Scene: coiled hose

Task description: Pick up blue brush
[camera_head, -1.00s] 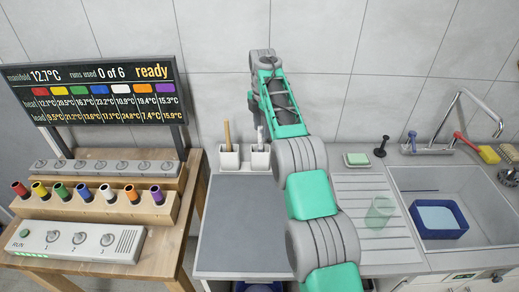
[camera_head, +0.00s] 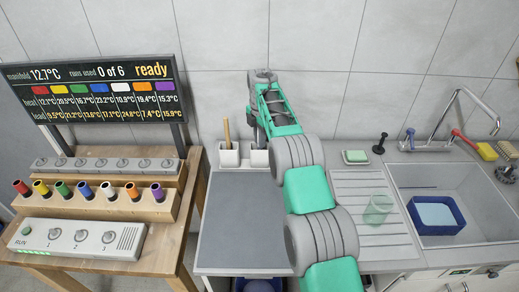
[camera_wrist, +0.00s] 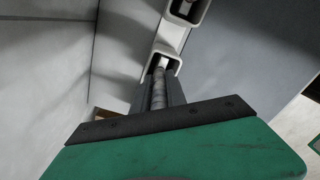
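No brush with clearly blue parts shows in either view. Two white square cups stand at the wall, and the left cup (camera_head: 229,155) holds a tan wooden handle (camera_head: 227,130). My gripper (camera_head: 258,138) points down at the right cup (camera_head: 259,157) and hides what stands in it. In the wrist view, a grey, ribbed rod (camera_wrist: 159,88) stands in the nearer cup (camera_wrist: 172,57). The rod lies between my dark fingers, close to both. I cannot tell whether they press on it.
A dark grey mat (camera_head: 240,215) lies clear in front of the cups. To the right are a green sponge on a dish (camera_head: 356,157), a green glass (camera_head: 378,208), and a sink with a blue basin (camera_head: 437,216). A rack of coloured tubes (camera_head: 95,203) stands on the left.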

